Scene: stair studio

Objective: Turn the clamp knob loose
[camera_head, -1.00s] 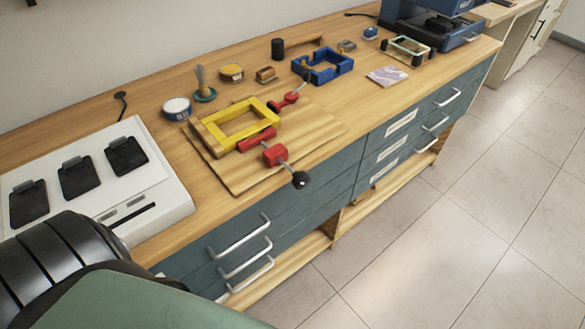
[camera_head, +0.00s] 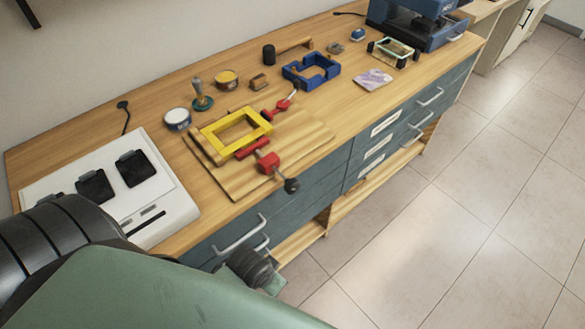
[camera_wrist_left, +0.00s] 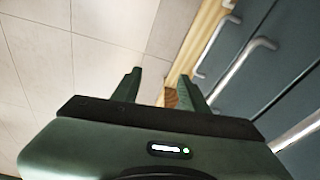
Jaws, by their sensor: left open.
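A red clamp (camera_head: 268,163) sits at the front edge of a wooden board, next to a yellow frame (camera_head: 236,133). Its black knob (camera_head: 292,185) sticks out on a metal rod past the front edge of the bench. A second red clamp (camera_head: 280,106) is at the frame's far right. In the left wrist view my left gripper (camera_wrist_left: 160,88) is open and empty, over the floor beside the drawer fronts. Its fingers cannot be made out in the head view, and the knob is not in the wrist view. My right gripper is not in view.
The wooden board (camera_head: 305,142) lies on the bench. A white device with black pads (camera_head: 172,200) stands at the left. A blue frame (camera_head: 311,72) and several small items are behind. Drawer handles (camera_head: 240,236) stick out in front. The floor (camera_head: 440,220) is clear at right.

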